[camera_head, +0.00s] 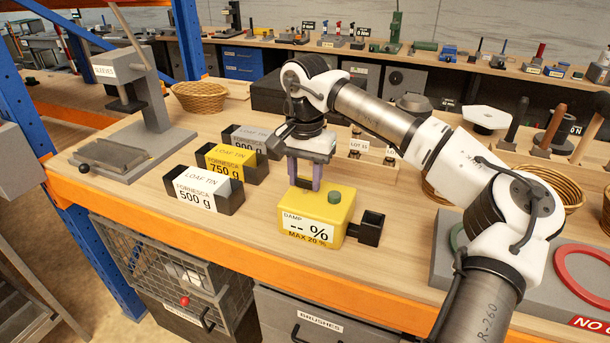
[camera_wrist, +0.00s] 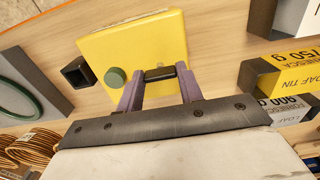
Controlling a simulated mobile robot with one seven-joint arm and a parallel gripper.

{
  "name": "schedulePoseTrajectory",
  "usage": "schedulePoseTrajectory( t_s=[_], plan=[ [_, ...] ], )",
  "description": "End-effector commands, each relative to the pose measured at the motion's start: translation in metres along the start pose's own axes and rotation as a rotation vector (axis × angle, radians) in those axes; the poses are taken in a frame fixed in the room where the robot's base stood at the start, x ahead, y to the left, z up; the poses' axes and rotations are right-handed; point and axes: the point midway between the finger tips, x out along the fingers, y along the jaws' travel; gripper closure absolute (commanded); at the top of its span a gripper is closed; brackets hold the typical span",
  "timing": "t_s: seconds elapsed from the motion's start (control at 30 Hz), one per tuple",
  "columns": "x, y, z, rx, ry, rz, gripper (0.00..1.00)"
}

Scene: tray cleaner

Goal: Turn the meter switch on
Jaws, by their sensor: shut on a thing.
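The meter (camera_head: 318,215) is a yellow box on the bench, with a white display panel (camera_head: 305,228) reading "DAMP", "-- %" and "MAX 20 %". A green round knob (camera_head: 334,197) stands on its top, and a dark square cup (camera_head: 371,228) sits at its right side. My gripper (camera_head: 306,182) is over the meter's top, left of the green knob. In the wrist view its purple fingers are shut on a small black switch (camera_wrist: 160,73) beside the green knob (camera_wrist: 115,77).
Loaf tins labelled 500 g (camera_head: 203,190), 750 g (camera_head: 232,164) and 900 g (camera_head: 250,138) stand left of the meter. A grey sleeve press (camera_head: 150,95) is further left. Bare bench lies in front of the meter.

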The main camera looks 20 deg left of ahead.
Motion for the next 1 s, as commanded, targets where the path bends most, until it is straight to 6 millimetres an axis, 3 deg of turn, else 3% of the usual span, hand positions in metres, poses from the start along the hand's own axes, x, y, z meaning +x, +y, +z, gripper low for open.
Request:
schedulePoseTrajectory(
  t_s=[0.37,1.0],
  plan=[
    [0.0004,0.0002,-0.0009,0.171,0.002,0.000,0.86],
    [-0.0001,0.0003,-0.0012,0.769,0.003,-0.002,0.86]
  ],
)
